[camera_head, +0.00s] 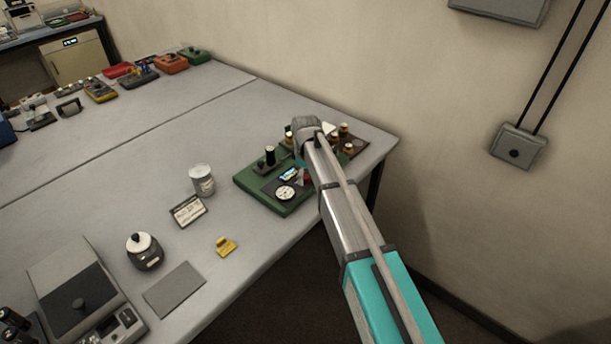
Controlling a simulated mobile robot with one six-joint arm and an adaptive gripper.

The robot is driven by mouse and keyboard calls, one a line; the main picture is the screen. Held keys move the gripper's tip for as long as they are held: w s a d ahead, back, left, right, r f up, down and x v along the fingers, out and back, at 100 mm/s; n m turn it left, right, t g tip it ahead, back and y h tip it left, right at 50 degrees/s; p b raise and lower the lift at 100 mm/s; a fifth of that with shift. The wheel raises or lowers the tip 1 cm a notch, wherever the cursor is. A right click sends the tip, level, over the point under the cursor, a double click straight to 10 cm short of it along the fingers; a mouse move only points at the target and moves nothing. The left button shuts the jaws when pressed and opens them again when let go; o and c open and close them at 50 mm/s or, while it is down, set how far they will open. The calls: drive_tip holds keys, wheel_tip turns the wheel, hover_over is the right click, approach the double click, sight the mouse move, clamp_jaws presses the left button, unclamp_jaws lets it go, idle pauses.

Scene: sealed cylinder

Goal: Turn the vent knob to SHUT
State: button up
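A green-based apparatus (277,204) stands near the table's front right corner. Several brass-topped parts (344,130) stand behind and to the right. I cannot tell which part is the vent knob, and no SHUT mark is readable. My gripper (303,150) is at the apparatus, over its right half. My arm hides part of the apparatus, and the fingers cannot be made out, nor any contact.
A lidded clear jar (202,181) and a small card (188,212) stand left of the apparatus. The wall is close behind the apparatus.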

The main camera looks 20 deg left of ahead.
sight(306, 177)
drive_tip(key=shift+m, duration=0.4)
idle(0.3)
drive_tip(key=m, duration=0.8)
drive_tip(key=shift+m, duration=0.3)
drive_tip(key=m, duration=0.8)
drive_tip(key=shift+m, duration=0.4)
wheel_tip(306, 177, up, 14)
drive_tip(key=p, duration=1.4)
drive_tip(key=s+d+f+b, duration=0.2)
drive_tip(key=d+f+b, duration=0.1)
drive_tip(key=d, duration=0.7)
drive_tip(key=s+d+f+n+b, duration=0.1)
drive_tip(key=s+d+f+b, duration=0.2)
drive_tip(key=d, duration=0.7)
drive_tip(key=s+d+f+b, duration=0.3)
drive_tip(key=d+f+b, duration=0.2)
drive_tip(key=d, duration=0.6)
drive_tip(key=shift+s+f, duration=0.2)
drive_tip(key=shift+d, duration=0.1)
